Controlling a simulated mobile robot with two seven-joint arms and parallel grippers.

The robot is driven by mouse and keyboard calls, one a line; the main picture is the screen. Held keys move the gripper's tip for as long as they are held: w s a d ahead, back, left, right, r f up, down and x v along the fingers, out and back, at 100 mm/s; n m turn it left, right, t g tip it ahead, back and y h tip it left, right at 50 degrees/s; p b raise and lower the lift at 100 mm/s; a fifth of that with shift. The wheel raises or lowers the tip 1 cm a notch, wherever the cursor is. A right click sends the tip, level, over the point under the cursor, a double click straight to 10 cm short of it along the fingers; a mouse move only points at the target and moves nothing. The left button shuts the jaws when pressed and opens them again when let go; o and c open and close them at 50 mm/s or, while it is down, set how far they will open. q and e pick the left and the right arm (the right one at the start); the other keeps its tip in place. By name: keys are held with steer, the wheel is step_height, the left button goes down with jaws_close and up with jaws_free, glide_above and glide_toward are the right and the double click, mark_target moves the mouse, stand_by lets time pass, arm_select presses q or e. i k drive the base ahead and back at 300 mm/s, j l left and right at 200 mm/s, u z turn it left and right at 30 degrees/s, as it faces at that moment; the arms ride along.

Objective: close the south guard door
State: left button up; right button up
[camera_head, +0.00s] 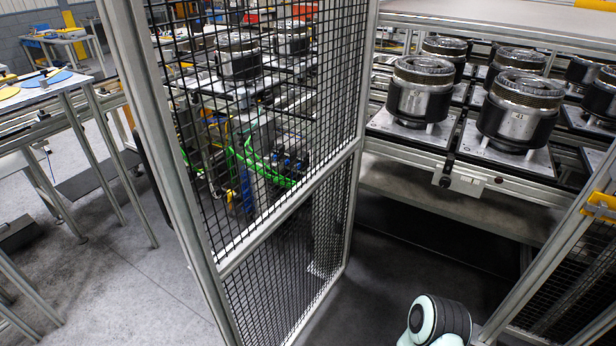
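A guard door (262,262) of black wire mesh in a silver frame fills the middle of the camera_head view. Another mesh panel (578,285) with a yellow bracket stands at the right edge; no label tells which is south. A white and dark rounded link of my arm shows at the bottom, right of the door and apart from it. Neither gripper is in view.
Behind the gap, a pallet conveyor (470,185) carries several metal clutches (420,92) on plates. Tables (60,85) with yellow and blue discs stand at the left. Grey floor (120,265) left of the door is mostly clear.

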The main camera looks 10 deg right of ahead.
mark_target(124, 22)
steer(key=j+z, duration=0.3)
steer(key=j, duration=0.2)
steer(key=j+z, duration=0.35)
steer(key=j, duration=0.15)
steer(key=j+z, duration=0.55)
steer(key=z, duration=0.15)
steer(key=k+j+z, duration=0.1)
steer(key=j+z, duration=0.45)
steer(key=z, duration=0.15)
steer(key=j+z, duration=0.25)
steer(key=z, duration=0.15)
steer(key=j+z, duration=0.4)
steer(key=i+j+u, duration=0.15)
steer(key=j+u, duration=0.3)
steer(key=i+j+u, duration=0.2)
steer(key=u, duration=0.2)
steer(key=k+j, duration=0.1)
steer(key=j, duration=0.3)
steer(key=k+j+z, duration=0.15)
steer(key=j, duration=0.25)
steer(key=k+j, duration=0.1)
steer(key=j, duration=0.3)
